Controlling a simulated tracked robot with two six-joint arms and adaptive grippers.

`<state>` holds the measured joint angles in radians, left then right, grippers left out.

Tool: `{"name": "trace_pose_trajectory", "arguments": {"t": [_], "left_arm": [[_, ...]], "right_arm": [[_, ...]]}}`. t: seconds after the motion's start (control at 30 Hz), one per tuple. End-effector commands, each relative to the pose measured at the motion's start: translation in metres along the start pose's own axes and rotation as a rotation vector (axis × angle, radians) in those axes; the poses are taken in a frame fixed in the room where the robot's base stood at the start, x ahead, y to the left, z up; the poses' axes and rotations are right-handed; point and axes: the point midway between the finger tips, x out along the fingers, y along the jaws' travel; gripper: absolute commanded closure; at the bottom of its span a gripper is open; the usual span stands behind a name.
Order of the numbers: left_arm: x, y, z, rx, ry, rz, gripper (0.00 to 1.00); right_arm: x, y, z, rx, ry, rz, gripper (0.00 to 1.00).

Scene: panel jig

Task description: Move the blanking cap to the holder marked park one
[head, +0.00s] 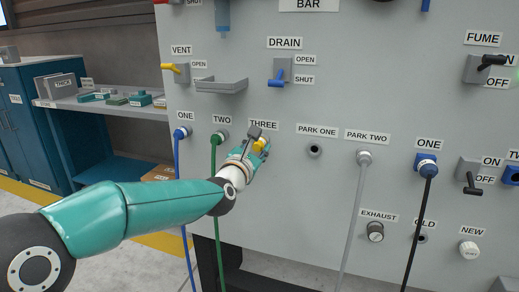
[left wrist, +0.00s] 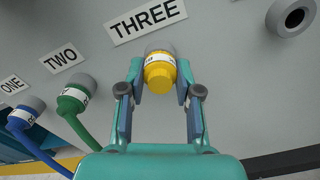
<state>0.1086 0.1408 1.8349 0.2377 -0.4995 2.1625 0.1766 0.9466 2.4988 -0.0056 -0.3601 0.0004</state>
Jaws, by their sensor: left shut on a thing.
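The yellow blanking cap (head: 260,146) sits on the port under the label THREE on the grey panel. It also shows in the left wrist view (left wrist: 159,74), with a white band and a grey collar against the panel. My left gripper (head: 257,140) is at this cap, its two fingers on either side of it, shut on it. The holder marked PARK ONE (head: 315,151) is an empty round socket to the right of the cap; a dark-holed socket (left wrist: 291,17) shows at the top right of the left wrist view. My right gripper is not in view.
Left of the cap, a green hose plug (head: 217,138) is in port TWO and a blue one (head: 182,132) in port ONE. A grey hose plug (head: 364,157) fills PARK TWO.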

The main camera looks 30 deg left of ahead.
Motion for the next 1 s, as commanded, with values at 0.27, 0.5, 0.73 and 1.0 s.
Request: {"name": "trace_pose_trajectory", "arguments": {"t": [0.27, 0.5, 0.73, 1.0], "left_arm": [[0.0, -0.005, -0.006, -0.053, 0.01, -0.011, 1.0], [0.0, -0.006, -0.005, -0.098, 0.01, -0.012, 1.0], [0.0, -0.006, -0.005, -0.143, 0.01, -0.011, 1.0], [0.0, -0.006, -0.005, -0.2, 0.009, -0.011, 1.0]], "right_arm": [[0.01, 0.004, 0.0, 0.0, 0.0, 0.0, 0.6], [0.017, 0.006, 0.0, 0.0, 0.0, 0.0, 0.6], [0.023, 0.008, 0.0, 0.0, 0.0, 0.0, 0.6], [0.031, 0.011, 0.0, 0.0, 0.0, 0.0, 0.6]]}}
